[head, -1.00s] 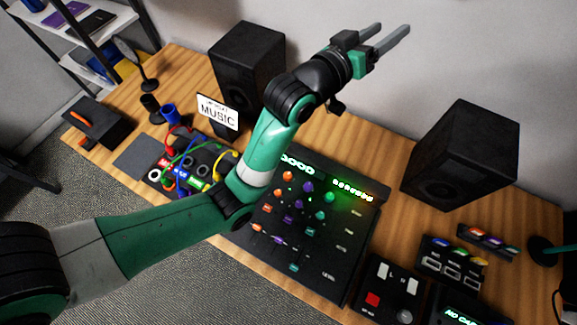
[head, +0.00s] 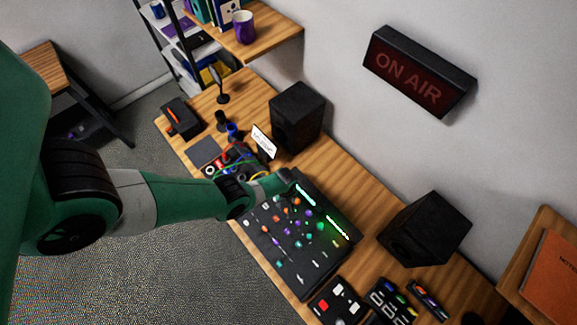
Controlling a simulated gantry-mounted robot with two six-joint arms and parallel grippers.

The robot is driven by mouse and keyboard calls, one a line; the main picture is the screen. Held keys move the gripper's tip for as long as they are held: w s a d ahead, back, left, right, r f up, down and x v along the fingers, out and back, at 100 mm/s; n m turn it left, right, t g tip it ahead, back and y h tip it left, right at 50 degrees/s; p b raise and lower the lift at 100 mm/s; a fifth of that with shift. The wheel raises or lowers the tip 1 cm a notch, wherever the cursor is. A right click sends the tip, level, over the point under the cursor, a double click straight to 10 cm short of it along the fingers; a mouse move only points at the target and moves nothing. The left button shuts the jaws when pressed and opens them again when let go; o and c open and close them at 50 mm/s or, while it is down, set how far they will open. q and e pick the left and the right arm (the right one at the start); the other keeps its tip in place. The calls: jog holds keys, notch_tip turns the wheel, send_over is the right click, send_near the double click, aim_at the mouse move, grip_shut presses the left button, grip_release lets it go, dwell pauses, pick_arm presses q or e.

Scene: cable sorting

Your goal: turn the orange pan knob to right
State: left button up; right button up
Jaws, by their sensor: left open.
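The black mixing console (head: 316,276) lies on the wooden desk, with several small coloured knobs and green lit displays along its far edge. A small orange knob (head: 297,201) shows near the upper part of the console. Labels are too small to read, so I cannot tell which knob is the pan knob or how it is turned. My left arm reaches in from the left, and its left gripper (head: 285,178) is over the console's far left corner, open, small and hard to make out. It appears apart from the orange knob. My right gripper is not in view.
Coloured cables (head: 238,160) sit left of the console, by a small white sign (head: 264,142). Two black speakers (head: 298,117) (head: 428,229) stand at the back. A button box (head: 334,302) is at the console's right. Bare desk shows between the speakers.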

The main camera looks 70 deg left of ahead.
pick_arm(q)
notch_tip(320, 180, down, 12)
jog(key=b, duration=1)
jog(key=shift+w+r, duration=0.1)
jog(key=shift+r, duration=0.15)
grip_shut()
